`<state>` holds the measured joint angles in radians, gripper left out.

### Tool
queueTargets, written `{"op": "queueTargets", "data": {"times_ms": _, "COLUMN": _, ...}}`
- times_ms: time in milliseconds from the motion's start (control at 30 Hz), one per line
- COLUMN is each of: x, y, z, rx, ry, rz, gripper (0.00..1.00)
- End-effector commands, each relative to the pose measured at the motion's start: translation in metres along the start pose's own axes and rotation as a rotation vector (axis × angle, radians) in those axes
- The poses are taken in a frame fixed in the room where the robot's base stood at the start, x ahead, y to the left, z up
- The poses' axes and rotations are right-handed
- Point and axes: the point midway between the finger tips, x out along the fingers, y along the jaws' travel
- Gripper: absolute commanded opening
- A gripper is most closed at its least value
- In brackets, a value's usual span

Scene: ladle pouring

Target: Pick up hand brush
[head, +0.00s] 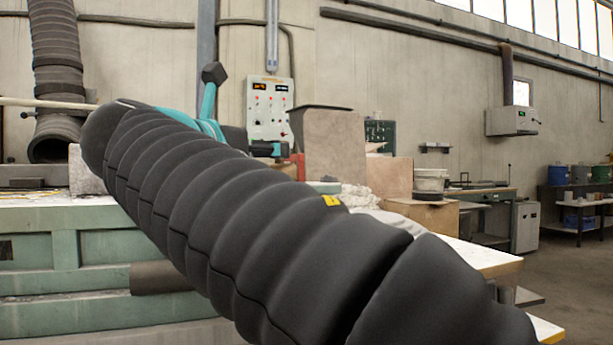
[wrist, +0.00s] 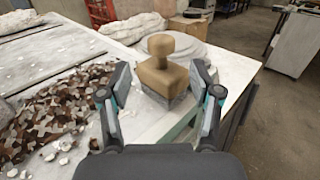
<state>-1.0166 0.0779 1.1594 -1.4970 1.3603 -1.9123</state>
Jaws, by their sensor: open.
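The hand brush (wrist: 160,72) shows in the wrist view as a light brown block with a rounded knob on top. It sits upright near the table's right edge, at the upper middle of the picture. My gripper (wrist: 161,88) is open, with one finger to the left of the brush and one to the right. Gaps show between the fingers and the brush, and nothing is held. I cannot tell how far the brush stands beyond the fingertips. In the head view my arm covers much of the table, and I cannot make out the brush.
The pale table (wrist: 60,50) carries a heap of brown and white chips (wrist: 50,110) to the left. Several pale sacks (wrist: 130,28) lie behind the brush, with a cardboard box (wrist: 190,28) nearby. Open floor (wrist: 245,35) lies right of the table. A control panel (head: 270,108) hangs behind.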

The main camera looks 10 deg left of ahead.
Motion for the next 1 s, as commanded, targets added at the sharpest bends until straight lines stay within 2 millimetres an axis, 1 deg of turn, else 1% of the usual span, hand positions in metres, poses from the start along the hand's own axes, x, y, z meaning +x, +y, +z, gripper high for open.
{"op": "queueTargets", "data": {"times_ms": 33, "x": 0.005, "y": 0.0, "z": 0.0, "rx": 0.0, "ry": 0.0, "rz": -0.002, "gripper": 0.64}}
{"op": "queueTargets", "data": {"times_ms": 233, "x": 0.017, "y": -0.001, "z": -0.002, "rx": -0.001, "ry": 0.0, "rz": -0.004, "gripper": 0.64}}
{"op": "queueTargets", "data": {"times_ms": 400, "x": 0.041, "y": -0.003, "z": -0.005, "rx": -0.001, "ry": 0.0, "rz": -0.005, "gripper": 0.64}}
{"op": "queueTargets", "data": {"times_ms": 533, "x": 0.056, "y": -0.003, "z": -0.004, "rx": 0.0, "ry": 0.0, "rz": -0.003, "gripper": 0.64}}
{"op": "queueTargets", "data": {"times_ms": 667, "x": 0.061, "y": -0.003, "z": -0.005, "rx": 0.0, "ry": 0.0, "rz": -0.002, "gripper": 0.64}}
{"op": "queueTargets", "data": {"times_ms": 867, "x": 0.061, "y": -0.002, "z": -0.005, "rx": 0.0, "ry": 0.001, "rz": -0.001, "gripper": 0.64}}
{"op": "queueTargets", "data": {"times_ms": 900, "x": 0.061, "y": -0.002, "z": -0.005, "rx": 0.0, "ry": 0.0, "rz": -0.001, "gripper": 0.54}}
{"op": "queueTargets", "data": {"times_ms": 967, "x": 0.061, "y": -0.002, "z": -0.005, "rx": 0.0, "ry": 0.001, "rz": -0.001, "gripper": 0.39}}
{"op": "queueTargets", "data": {"times_ms": 1000, "x": 0.061, "y": -0.002, "z": -0.005, "rx": 0.0, "ry": 0.001, "rz": -0.001, "gripper": 0.29}}
